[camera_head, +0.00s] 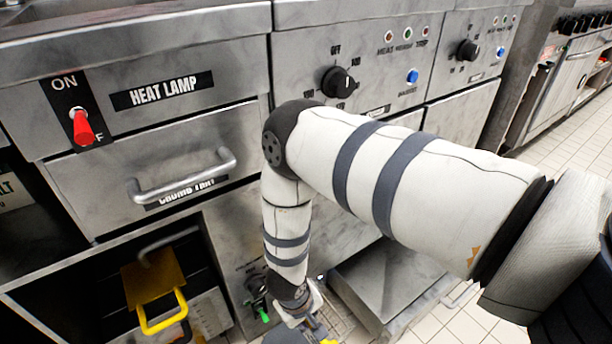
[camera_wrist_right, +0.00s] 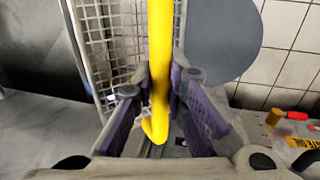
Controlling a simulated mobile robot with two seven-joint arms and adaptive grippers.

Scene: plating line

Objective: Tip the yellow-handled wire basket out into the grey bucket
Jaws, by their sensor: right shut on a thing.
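My right gripper (camera_wrist_right: 160,85) is shut on the yellow handle (camera_wrist_right: 160,50) of the wire basket, with a purple-padded finger on each side of the bar. The wire mesh of the basket (camera_wrist_right: 108,40) is behind and left of the handle in the wrist view. I cannot see what is inside it. A flat grey round shape (camera_wrist_right: 225,38) at the upper right could be the grey bucket, but I cannot tell. In the head view my right gripper (camera_head: 303,325) is low at the bottom edge, and the basket is mostly cut off there. My left gripper is not in view.
A steel cabinet front has a red heat lamp switch (camera_head: 83,128), a drawer handle (camera_head: 182,176) and black knobs (camera_head: 339,82). An open bay at lower left holds another yellow handle (camera_head: 163,318). A steel box (camera_head: 385,285) stands right of my gripper. Tiled floor (camera_head: 470,325) lies beyond.

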